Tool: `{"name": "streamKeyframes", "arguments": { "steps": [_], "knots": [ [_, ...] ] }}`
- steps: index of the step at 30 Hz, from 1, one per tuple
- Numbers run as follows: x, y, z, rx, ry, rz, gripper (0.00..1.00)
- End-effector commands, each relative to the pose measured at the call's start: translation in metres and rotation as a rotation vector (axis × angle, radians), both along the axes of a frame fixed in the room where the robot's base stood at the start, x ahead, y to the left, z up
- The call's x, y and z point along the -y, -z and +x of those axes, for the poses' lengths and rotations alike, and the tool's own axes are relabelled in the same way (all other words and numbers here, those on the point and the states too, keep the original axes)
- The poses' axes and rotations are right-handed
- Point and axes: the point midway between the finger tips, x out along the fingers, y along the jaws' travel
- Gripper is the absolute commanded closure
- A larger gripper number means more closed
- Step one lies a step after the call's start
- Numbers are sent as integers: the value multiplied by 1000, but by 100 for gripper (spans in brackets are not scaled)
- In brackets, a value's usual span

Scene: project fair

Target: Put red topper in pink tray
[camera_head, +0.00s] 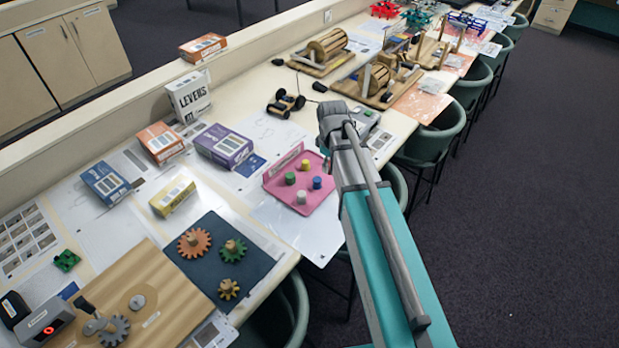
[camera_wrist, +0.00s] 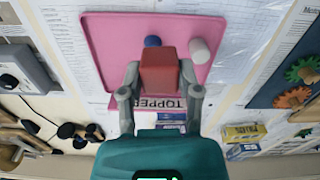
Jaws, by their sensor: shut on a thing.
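The red topper (camera_wrist: 160,70) is a red block between the two grey fingers of my gripper (camera_wrist: 160,78) in the wrist view. The fingers press on its two sides. Behind it in that view is the pink tray (camera_wrist: 108,45). The pink tray also shows on the table in the head view (camera_head: 276,184). It holds a green topper (camera_head: 290,178), a yellow topper (camera_head: 304,165), a blue topper (camera_head: 316,183) and a white topper (camera_head: 301,198). The gripper and red topper are not visible in the head view. The gap between topper and tray floor cannot be told.
A dark mat (camera_head: 205,262) with gears lies left of the tray. A purple box (camera_head: 223,146) and a small wheeled car (camera_head: 286,104) stand behind it. Wooden models (camera_head: 376,80) stand farther along the table. Chairs (camera_head: 435,140) line the front edge.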

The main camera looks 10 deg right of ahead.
Motion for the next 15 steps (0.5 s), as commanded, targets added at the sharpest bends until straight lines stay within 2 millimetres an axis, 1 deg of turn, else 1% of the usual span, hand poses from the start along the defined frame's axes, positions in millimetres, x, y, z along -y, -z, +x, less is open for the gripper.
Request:
{"name": "streamKeyframes", "arguments": {
  "steps": [1, 4, 7, 15],
  "knots": [
    [-1, -6, -16, 0, 28, 0, 84],
    [-3, -8, -28, 0, 71, 0, 84],
    [-4, -9, -32, 0, 92, 0, 84],
    [-4, -8, -32, 0, 97, 0, 84]
  ]
}}
